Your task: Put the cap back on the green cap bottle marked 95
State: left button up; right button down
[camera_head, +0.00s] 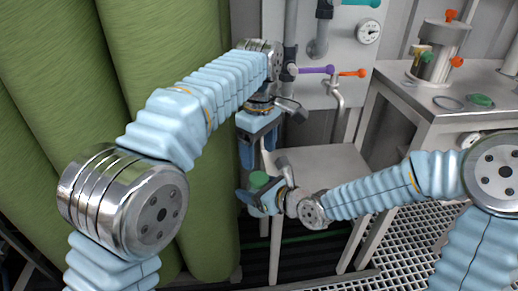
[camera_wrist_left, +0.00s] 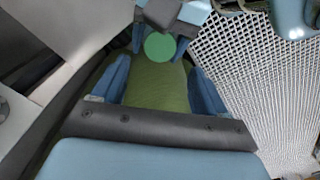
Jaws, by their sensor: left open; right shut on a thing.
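A round green cap (camera_head: 259,179) sits at the jaws of my right gripper (camera_head: 260,198). It also shows from above as a flat green disc in the left wrist view (camera_wrist_left: 160,46). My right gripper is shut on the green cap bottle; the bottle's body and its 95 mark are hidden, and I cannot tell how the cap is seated. My left gripper (camera_head: 253,150) is open and points down just above the cap. In the left wrist view its two blue fingers (camera_wrist_left: 157,88) stand wide apart, with the cap beyond them and nothing between them.
Large green cylinders (camera_head: 165,60) stand at the left, near my left arm. A steel bench (camera_head: 430,108) at the right bears a steel vessel (camera_head: 440,52) and a green disc (camera_head: 481,101). A low grey surface (camera_head: 325,160) and a pipe with purple and orange handles (camera_head: 316,69) lie behind the grippers.

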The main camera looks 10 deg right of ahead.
aim_at(259, 177)
pick_arm(q)
jog(key=shift+r, duration=0.15)
jog(key=shift+f, duration=4.05)
jog(key=c, duration=1.1)
jog(key=m, duration=0.3)
jog(key=o, duration=1.2)
jog(key=shift+c, duration=0.2)
jog(key=shift+r, duration=0.1)
